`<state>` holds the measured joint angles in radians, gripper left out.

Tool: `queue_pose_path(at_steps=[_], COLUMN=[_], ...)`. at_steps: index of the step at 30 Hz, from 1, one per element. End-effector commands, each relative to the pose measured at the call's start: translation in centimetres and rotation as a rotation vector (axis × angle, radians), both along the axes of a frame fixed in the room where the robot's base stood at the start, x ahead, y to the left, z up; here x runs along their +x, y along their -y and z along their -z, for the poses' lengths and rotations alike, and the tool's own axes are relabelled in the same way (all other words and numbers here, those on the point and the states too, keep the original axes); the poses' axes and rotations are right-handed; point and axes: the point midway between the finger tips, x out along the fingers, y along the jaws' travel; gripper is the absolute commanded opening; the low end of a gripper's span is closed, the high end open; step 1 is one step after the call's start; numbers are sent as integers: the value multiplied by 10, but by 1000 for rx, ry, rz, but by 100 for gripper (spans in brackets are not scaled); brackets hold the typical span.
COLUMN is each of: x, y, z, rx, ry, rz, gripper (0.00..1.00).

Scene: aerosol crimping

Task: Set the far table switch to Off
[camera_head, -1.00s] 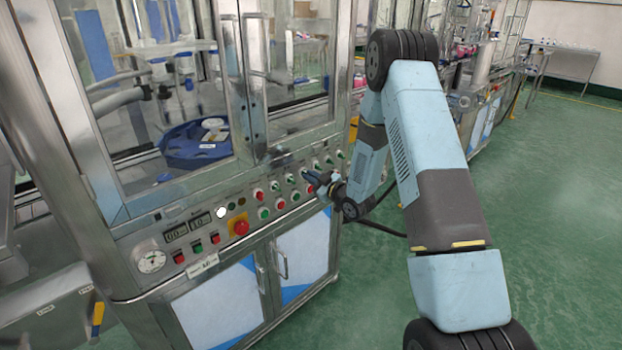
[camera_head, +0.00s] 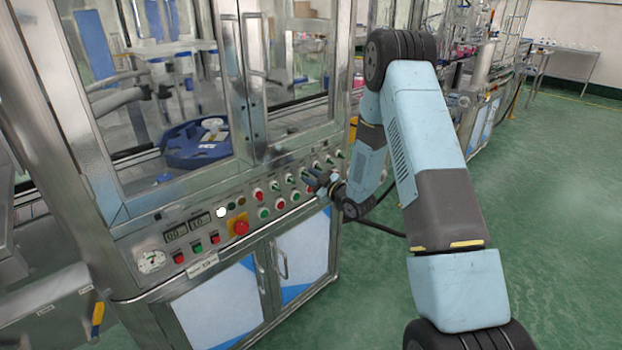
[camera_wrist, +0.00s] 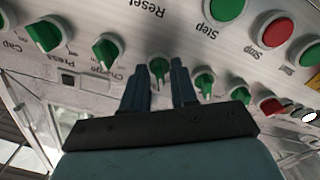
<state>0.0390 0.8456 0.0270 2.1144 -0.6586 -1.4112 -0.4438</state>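A row of green rotary switches runs along the control panel (camera_head: 153,240) of the machine. In the wrist view, one green switch (camera_wrist: 159,68) sits between the two fingers of my gripper (camera_wrist: 158,66). The fingers are apart, one on each side of its knob; I cannot tell whether they touch it. Two more green switches, (camera_wrist: 107,50) and (camera_wrist: 45,34), stand to the left, near the labels "Charge", "Press" and "Cap". No label reading "table" is legible, and my fingers cover the area below the middle switch. In the head view, my gripper (camera_head: 312,180) is at the panel's right part.
Red and green push buttons (camera_wrist: 271,32) lie close by on the panel, with a red emergency button (camera_head: 240,227) farther left. Glass doors (camera_head: 290,60) rise above the panel and cabinet doors are below. Green floor (camera_head: 560,200) is open at right.

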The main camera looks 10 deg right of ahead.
Motion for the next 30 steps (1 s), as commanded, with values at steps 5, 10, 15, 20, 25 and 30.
queue_pose_path(at_steps=[5, 10, 15, 20, 25, 30], x=[0, -1, -12, -35, -63, -88], y=[0, 1, 10, 27, 47, 65], z=[-1, -1, -1, 0, 0, 0], rx=[1, 1, 1, 0, 1, 1], ry=[2, 2, 1, -1, -2, -1], rz=[0, 0, 2, 3, 3, 1], gripper=[35, 35, 35, 35, 35, 35])
